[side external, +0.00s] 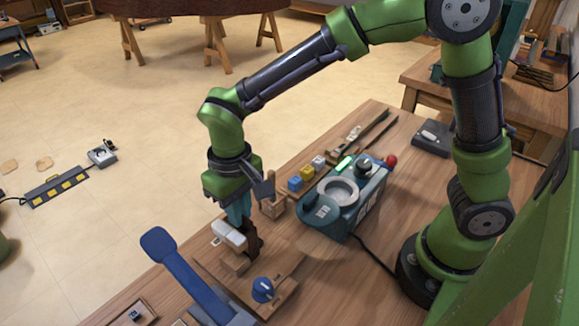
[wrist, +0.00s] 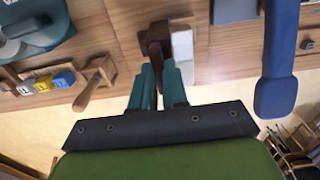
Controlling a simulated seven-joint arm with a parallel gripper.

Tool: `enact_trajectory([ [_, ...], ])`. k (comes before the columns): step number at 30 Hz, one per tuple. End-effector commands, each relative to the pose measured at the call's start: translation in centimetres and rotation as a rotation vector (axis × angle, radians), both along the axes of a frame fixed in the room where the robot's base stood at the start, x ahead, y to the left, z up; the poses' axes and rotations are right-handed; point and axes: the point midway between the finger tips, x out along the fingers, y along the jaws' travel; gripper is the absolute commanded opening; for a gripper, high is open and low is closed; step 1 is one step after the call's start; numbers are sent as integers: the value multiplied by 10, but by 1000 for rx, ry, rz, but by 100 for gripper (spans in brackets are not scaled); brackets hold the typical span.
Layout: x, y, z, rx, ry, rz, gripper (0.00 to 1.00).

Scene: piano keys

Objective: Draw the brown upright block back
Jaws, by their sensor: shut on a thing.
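The brown upright block (wrist: 155,32) is dark brown and stands on a light wooden board at the top middle of the wrist view. In the side external view the brown block (side external: 253,241) shows below my gripper, partly hidden behind a white block (side external: 229,235). My gripper (side external: 240,216) points down at it. In the wrist view the teal fingers of my gripper (wrist: 157,66) are shut on the brown block's near end. The white block (wrist: 182,45) is right beside it on the right.
A blue lever (side external: 182,275) rises to the left, with a blue knob (side external: 263,290) in front. A teal machine (side external: 345,200) stands to the right. A wooden peg piece (side external: 273,206) and yellow and blue cubes (side external: 302,176) are behind. The bench's far edge is close.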

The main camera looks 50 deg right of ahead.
Motion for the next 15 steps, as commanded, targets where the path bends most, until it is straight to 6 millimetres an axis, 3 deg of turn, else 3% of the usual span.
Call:
enact_trajectory([
  [4, 1, -10, 1, 0, -1, -5, 0],
  [9, 1, -35, 1, 1, -2, -6, 0],
  [15, 1, -41, 1, -2, -1, -3, 0],
])
